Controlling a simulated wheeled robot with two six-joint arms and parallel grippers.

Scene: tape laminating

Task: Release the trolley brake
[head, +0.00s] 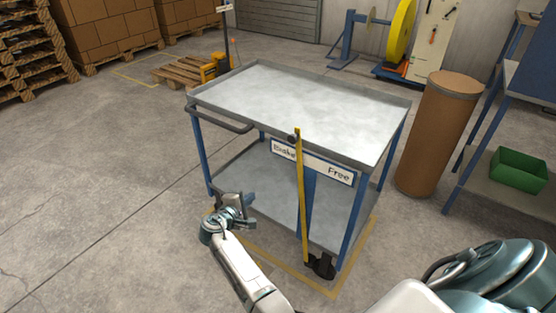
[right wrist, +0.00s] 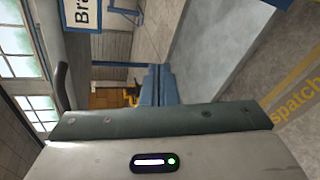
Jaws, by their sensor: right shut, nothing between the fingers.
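The trolley (head: 310,100) has a grey metal top, blue legs and a lower shelf. A sign (head: 313,163) on its near side reads "Brake" at the left and "Free" at the right. A long yellow brake lever (head: 301,205) stands nearly upright across the sign, just right of the word "Brake". My right gripper (head: 246,203) is left of the lever, apart from it, near the trolley's left corner. Its blue fingers (right wrist: 158,85) are shut and empty. The right wrist view shows part of the sign (right wrist: 82,14), but not the lever. My left gripper is out of view.
A dark push handle (head: 220,120) sticks out at the trolley's left end. A cardboard drum (head: 438,135) and a shelf with a green bin (head: 518,170) stand at the right. A yellow pallet truck (head: 215,67) is behind. Floor at the left is clear.

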